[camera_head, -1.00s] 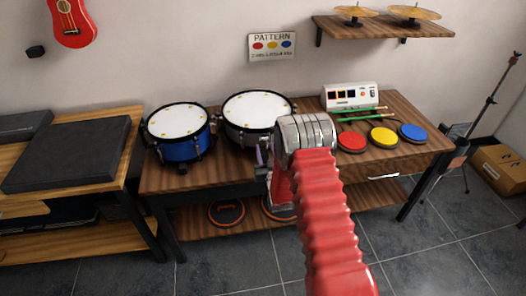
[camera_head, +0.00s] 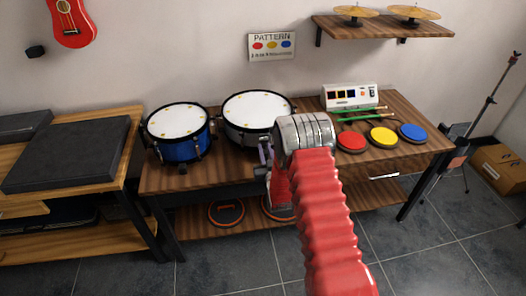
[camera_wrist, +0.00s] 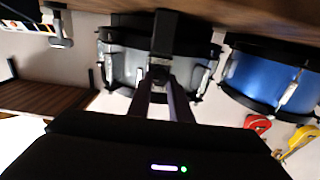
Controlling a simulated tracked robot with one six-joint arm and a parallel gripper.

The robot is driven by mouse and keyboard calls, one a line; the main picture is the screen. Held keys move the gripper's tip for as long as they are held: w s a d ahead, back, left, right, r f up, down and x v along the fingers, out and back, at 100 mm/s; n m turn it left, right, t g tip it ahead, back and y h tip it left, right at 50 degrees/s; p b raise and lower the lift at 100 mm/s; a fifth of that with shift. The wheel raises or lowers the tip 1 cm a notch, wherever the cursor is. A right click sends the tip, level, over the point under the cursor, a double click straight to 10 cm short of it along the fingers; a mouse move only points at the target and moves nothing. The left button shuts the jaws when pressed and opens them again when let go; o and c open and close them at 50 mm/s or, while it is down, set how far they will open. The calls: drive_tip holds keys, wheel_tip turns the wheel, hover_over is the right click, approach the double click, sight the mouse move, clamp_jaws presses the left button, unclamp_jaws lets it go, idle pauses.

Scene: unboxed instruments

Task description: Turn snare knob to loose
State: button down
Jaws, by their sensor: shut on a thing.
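The snare drum (camera_head: 246,133), silver with a white head, stands on the wooden table beside the blue drum (camera_head: 180,148). In the wrist view, which is upside down, the snare drum's shell (camera_wrist: 125,66) is straight ahead, with a dark block (camera_wrist: 175,33) on its side. My gripper (camera_wrist: 161,76) points at that block, its fingers closed on a small part at the shell, taken to be the snare knob. The knob is mostly hidden between the fingers, and its turn cannot be read. In the head view my gripper (camera_head: 264,160) is at the drum's front, partly behind my red arm.
The blue drum's shell (camera_wrist: 262,78) is close on the right in the wrist view. Right of my arm on the table are a white drum machine (camera_head: 350,97), green sticks (camera_head: 358,114), and red, yellow and blue pads (camera_head: 383,137). A cymbal shelf (camera_head: 383,27) hangs above.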

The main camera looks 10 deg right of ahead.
drive_tip(key=shift+a+n, duration=0.15)
drive_tip(key=shift+n, duration=0.45)
drive_tip(key=n, duration=0.3)
drive_tip(key=shift+n, duration=0.3)
drive_tip(key=n, duration=0.4)
drive_tip(key=shift+a, duration=0.1)
drive_tip(key=n, duration=0.5)
drive_tip(key=shift+f, duration=0.1)
drive_tip(key=n, duration=0.4)
drive_tip(key=shift+a+f, duration=0.1)
drive_tip(key=shift+a, duration=0.05)
drive_tip(key=shift+n, duration=0.3)
drive_tip(key=c, duration=1.9)
unclamp_jaws()
drive_tip(key=shift+o, duration=1.4)
drive_tip(key=shift+d, duration=0.2)
drive_tip(key=shift+s, duration=0.1)
